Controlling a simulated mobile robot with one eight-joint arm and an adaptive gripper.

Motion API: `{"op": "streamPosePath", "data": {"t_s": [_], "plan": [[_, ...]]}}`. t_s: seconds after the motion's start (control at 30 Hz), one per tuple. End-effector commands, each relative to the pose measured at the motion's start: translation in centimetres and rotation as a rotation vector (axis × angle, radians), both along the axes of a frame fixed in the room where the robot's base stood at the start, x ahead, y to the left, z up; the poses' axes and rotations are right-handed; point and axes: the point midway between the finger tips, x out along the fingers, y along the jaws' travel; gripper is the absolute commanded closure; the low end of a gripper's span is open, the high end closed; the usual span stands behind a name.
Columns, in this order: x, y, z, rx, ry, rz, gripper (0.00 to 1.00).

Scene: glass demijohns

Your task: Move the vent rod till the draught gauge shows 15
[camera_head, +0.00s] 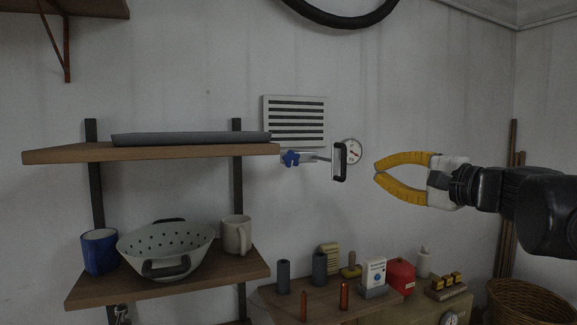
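The vent (296,121) is a pale louvred panel on the wall with dark slats. The vent rod (316,157) runs below it from a blue fitting (291,158) to a black upright handle (340,162) at its right end. The draught gauge (352,150) is a small round white dial on the wall just behind the handle. The handle hides its left edge, and its reading is too small to tell. My gripper (377,169) has yellow fingers pointing left. Its tips look close together, to the right of the handle and apart from it in the picture.
A wooden shelf (60,154) at left reaches near the blue fitting. A colander (165,245) and mugs stand on the shelf below. Several small items, including a red box (401,276), crowd a low surface under the gauge. The wall around my gripper is clear.

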Motion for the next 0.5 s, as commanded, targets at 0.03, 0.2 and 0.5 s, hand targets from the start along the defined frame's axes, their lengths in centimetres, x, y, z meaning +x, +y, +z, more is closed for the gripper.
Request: {"op": "streamPosePath", "data": {"t_s": [0.03,0.2,0.5], "plan": [[1.0,0.7,0.2,0.0,0.0,0.005,1.0],[4.0,2.4,0.2,0.0,0.001,0.004,1.0],[7.0,4.0,0.1,0.0,0.001,0.001,1.0]]}}
